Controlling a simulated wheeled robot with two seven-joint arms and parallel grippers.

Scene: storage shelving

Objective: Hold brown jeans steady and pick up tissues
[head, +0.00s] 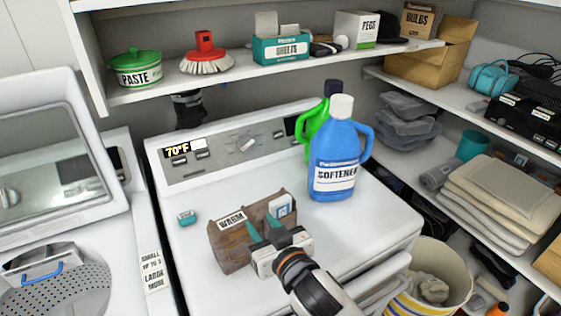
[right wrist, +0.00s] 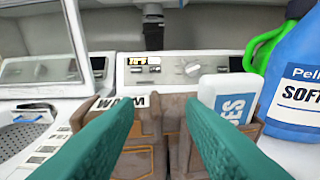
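The brown jeans (head: 228,257) lie folded on the white machine top, with a WARM label on them. A white and blue tissues pack (head: 281,206) sticks up out of the right part of the jeans, its lower end hidden. In the right wrist view the pack (right wrist: 228,97) is right of centre, and the jeans (right wrist: 150,140) lie ahead of the fingers. My right gripper (head: 262,232) is open at the near side of the jeans, its teal fingers apart. The right finger points toward the pack's lower part; I cannot tell whether it touches. My left gripper is not in view.
A blue softener bottle (head: 340,150) and a green bottle (head: 311,124) stand to the right behind the jeans. A small teal item (head: 187,217) lies to the left. A shelf (head: 150,94) overhangs the back. The machine's front right top is clear.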

